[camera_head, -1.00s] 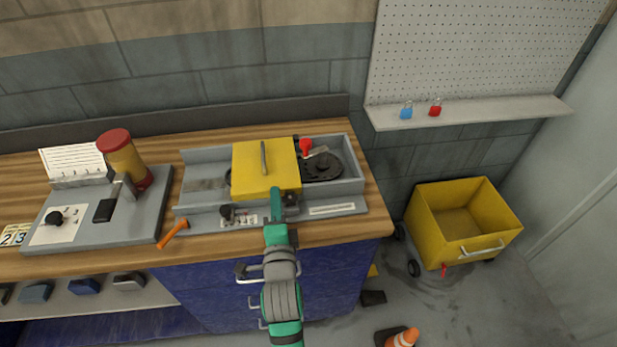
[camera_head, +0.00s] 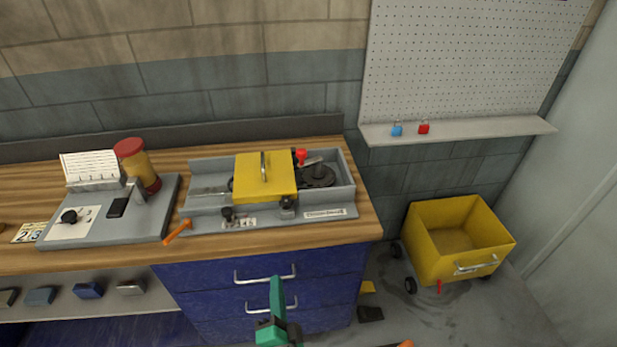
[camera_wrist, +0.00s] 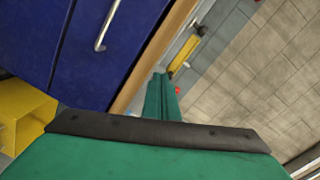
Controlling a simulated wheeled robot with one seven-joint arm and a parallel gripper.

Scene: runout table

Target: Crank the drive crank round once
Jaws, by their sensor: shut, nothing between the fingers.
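The grey runout machine (camera_head: 200,212) stands on the wooden bench with a yellow cover (camera_head: 265,178) over its middle. An orange handle (camera_head: 178,231) sticks out at its front left corner. A red knob (camera_head: 300,155) stands by the dark round wheel (camera_head: 318,176) right of the cover. I cannot tell for certain which of these is the drive crank. My teal gripper (camera_head: 277,282) is shut and empty, in front of the blue drawers, apart from the machine. In the wrist view my gripper (camera_wrist: 160,78) points towards the bench; the yellow cover (camera_wrist: 184,55) shows small beyond it.
A grey fixture (camera_head: 150,222) with a red-topped yellow cylinder (camera_head: 138,165) stands on the bench to the left. Drawer handles (camera_head: 265,275) stick out near my gripper. A yellow cart (camera_head: 430,235) stands on the floor at right. A shelf (camera_head: 460,130) holds blue and red padlocks.

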